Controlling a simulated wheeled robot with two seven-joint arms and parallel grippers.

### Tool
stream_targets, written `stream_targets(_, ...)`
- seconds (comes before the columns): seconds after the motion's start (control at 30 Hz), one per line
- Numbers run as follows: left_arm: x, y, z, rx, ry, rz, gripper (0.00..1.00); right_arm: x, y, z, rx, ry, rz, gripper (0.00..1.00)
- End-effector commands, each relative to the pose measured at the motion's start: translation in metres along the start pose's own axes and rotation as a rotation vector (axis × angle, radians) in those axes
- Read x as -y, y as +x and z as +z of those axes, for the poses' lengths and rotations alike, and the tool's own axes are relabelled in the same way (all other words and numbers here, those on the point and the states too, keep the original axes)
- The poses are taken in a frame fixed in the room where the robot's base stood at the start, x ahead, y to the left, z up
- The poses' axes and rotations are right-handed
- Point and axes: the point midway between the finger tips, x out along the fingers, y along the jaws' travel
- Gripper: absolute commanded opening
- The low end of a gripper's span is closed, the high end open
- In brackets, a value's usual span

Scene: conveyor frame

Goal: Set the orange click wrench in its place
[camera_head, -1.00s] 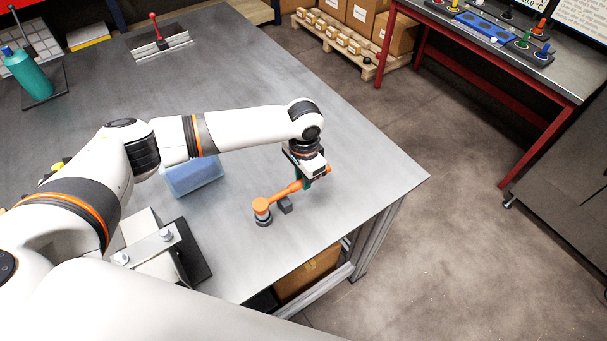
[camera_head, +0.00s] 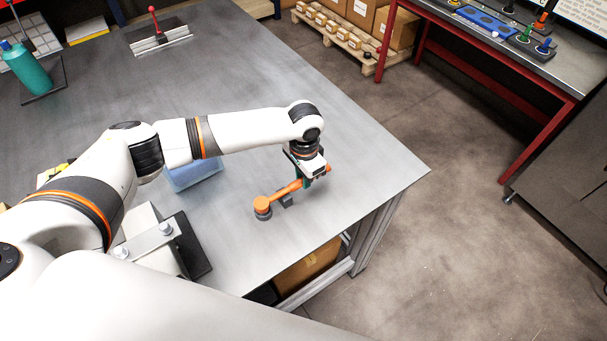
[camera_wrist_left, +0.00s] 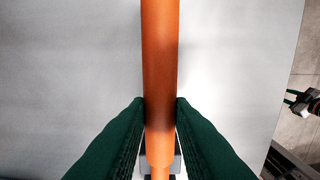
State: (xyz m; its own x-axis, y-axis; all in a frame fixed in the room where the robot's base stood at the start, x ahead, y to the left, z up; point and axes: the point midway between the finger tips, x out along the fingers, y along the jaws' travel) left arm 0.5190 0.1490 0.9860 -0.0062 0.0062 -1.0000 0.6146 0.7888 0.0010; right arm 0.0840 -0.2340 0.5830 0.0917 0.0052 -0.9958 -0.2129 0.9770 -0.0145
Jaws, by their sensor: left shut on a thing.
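The orange click wrench (camera_head: 281,194) is near the right front corner of the grey table, its round head (camera_head: 262,204) at the left end. The head is over a dark round base, and a small dark grey block (camera_head: 286,201) is under or beside the shaft; I cannot tell if the wrench touches them. My left gripper (camera_head: 304,184) is shut on the wrench's handle. In the left wrist view its dark green fingers (camera_wrist_left: 160,105) press both sides of the orange handle (camera_wrist_left: 160,55), with a grey block partly hidden below.
A blue bin (camera_head: 194,173) is behind my left arm. A grey metal fixture (camera_head: 160,240) stands at the table's front left. The table surface around the wrench is mostly clear.

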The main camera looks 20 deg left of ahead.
Motion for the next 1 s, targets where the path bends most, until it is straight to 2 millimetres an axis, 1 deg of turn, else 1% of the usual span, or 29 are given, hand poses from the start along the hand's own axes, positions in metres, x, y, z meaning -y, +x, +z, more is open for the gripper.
stream_targets(0.07,0.000,0.000,0.000,0.000,0.000,-0.001,0.00,0.000,0.000,0.000,0.000,0.000,0.000,0.36)
stream_targets(0.1,0.000,0.000,0.000,0.000,0.000,-0.001,0.25,0.000,0.000,0.000,0.000,0.000,0.000,0.36)
stream_targets(0.23,0.000,0.000,0.000,0.000,0.000,-0.001,0.46,0.000,0.000,0.000,0.000,0.000,0.000,0.36)
stream_targets(0.5,0.001,0.001,-0.001,-0.001,0.000,-0.001,0.46,0.000,0.000,0.000,0.000,0.000,0.000,0.36)
stream_targets(0.63,0.000,-0.008,0.000,0.000,0.001,-0.001,0.46,0.000,0.003,-0.001,0.000,0.000,-0.001,0.36)
stream_targets(0.77,0.000,-0.029,0.001,0.003,0.002,0.000,0.46,0.001,0.008,-0.001,-0.001,0.000,-0.001,0.36)
stream_targets(1.0,0.000,-0.081,0.001,0.003,0.001,0.000,0.46,0.001,0.019,-0.003,-0.001,0.000,-0.002,0.36)
